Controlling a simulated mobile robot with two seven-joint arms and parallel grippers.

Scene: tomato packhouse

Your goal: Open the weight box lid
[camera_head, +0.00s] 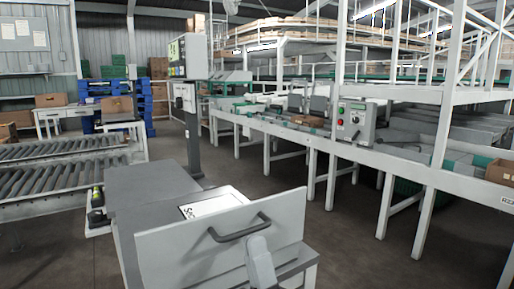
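The weight box is at the bottom middle, in front of me. Its lid (180,248) is a light grey panel that stands steeply tilted, with its broad face toward me. A dark bar handle (240,228) is fixed across this face. Behind the lid's upper edge a white plate with dark lettering (208,203) shows in part; the inside of the box is hidden.
A dark grey worktop (150,185) adjoins the box on the left. A scale post with a display (188,95) stands behind it. A roller conveyor (65,180) is at left. A long conveyor with a control box (355,122) runs at right. Floor (345,235) between is clear.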

